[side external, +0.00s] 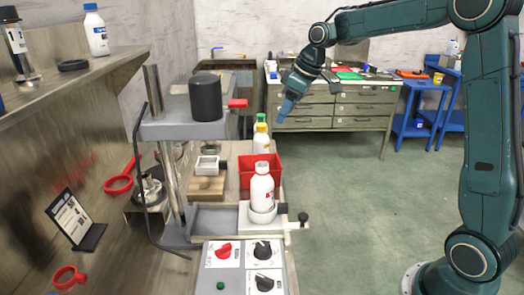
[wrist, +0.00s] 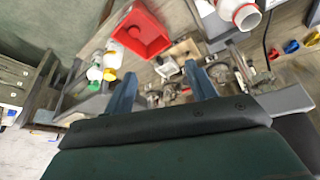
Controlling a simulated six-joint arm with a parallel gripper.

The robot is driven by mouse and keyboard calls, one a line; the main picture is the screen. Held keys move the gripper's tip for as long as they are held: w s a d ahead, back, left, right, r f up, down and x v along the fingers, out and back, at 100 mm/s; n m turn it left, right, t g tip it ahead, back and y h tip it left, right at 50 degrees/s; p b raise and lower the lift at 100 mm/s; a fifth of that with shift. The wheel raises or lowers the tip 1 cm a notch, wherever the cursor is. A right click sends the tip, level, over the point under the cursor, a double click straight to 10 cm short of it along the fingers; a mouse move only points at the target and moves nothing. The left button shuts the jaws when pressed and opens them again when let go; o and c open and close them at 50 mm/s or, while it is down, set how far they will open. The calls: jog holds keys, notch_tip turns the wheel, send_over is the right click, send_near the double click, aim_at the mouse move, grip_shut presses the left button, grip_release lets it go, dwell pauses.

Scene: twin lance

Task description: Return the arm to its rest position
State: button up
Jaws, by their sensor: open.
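My gripper (side external: 286,112) hangs at the end of the dark green arm in the side view, raised and tilted down to the left, in the air to the right of the bench. In the wrist view my gripper (wrist: 163,88) shows two blue fingers spread apart with nothing between them. The gap between the fingers is not clear in the side view.
A white bottle (side external: 262,188) stands upright in a round holder on the bench. A red bin (side external: 246,178), yellow-and-white bottles (side external: 261,140) and a press with a black cylinder (side external: 205,97) are nearby. A drawer cabinet (side external: 330,108) stands behind. The floor (side external: 370,190) is clear.

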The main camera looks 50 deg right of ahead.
jog(key=s+a+r+m, duration=0.15)
jog(key=s+a, duration=0.25)
jog(key=s, duration=0.4)
jog(key=s+a+r+m, duration=0.1)
jog(key=s+a+r, duration=0.2)
jog(key=s, duration=0.5)
jog(key=s+a+f+m+t+h, duration=0.1)
jog(key=s+f, duration=0.3)
jog(key=s, duration=1)
jog(key=shift+a+f+m, duration=0.15)
jog(key=shift+a+m, duration=0.3)
jog(key=shift+a, duration=0.05)
jog(key=shift+c, duration=0.5)
